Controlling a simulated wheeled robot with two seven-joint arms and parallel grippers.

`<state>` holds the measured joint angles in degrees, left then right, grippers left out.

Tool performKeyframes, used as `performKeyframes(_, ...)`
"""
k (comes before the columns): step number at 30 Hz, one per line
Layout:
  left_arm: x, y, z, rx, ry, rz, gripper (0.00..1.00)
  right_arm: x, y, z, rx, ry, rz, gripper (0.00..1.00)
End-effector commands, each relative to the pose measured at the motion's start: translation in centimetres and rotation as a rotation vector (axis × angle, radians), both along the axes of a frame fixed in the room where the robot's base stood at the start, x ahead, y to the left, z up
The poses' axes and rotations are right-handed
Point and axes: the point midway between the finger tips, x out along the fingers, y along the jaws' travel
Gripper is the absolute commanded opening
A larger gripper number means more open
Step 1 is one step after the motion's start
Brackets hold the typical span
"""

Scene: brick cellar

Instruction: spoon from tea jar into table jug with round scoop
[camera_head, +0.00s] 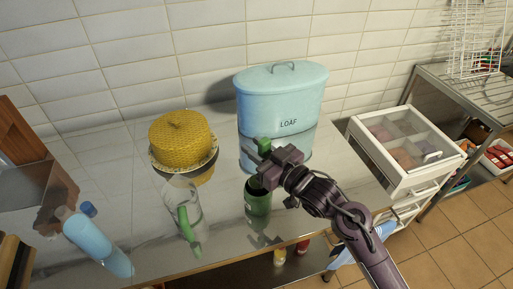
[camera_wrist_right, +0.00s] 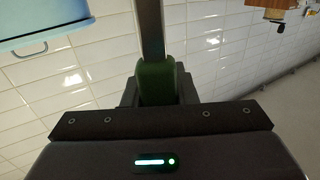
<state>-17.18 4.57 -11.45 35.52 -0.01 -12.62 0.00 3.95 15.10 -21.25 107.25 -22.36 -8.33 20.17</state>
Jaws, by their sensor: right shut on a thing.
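The dark green tea jar (camera_head: 257,204) stands on the metal table, below my right gripper. The clear glass table jug (camera_head: 182,192) stands to its left, with a green part (camera_head: 190,231) on its near side that looks like a handle. My right gripper (camera_head: 265,158) is above the jar, shut on the green handle of the round scoop (camera_head: 263,144). In the right wrist view the green handle (camera_wrist_right: 157,82) sits between the jaws, with a grey shaft running from it. The scoop's bowl is hidden, so I cannot tell whether it is inside the jar. My left gripper is not in view.
A blue loaf bin (camera_head: 282,103) stands behind the jar. A yellow cake (camera_head: 181,139) is behind the jug. A light blue bottle (camera_head: 97,243) is at the left. A white drawer unit (camera_head: 394,171) stands to the right. Bare table lies between bottle and jug.

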Motion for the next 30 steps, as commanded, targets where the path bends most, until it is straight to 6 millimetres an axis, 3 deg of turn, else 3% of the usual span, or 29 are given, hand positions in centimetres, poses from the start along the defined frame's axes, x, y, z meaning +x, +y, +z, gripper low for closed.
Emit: performKeyframes(30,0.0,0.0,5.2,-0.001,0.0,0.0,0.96,0.0,0.0,5.6,0.0,-0.001,0.0,0.03)
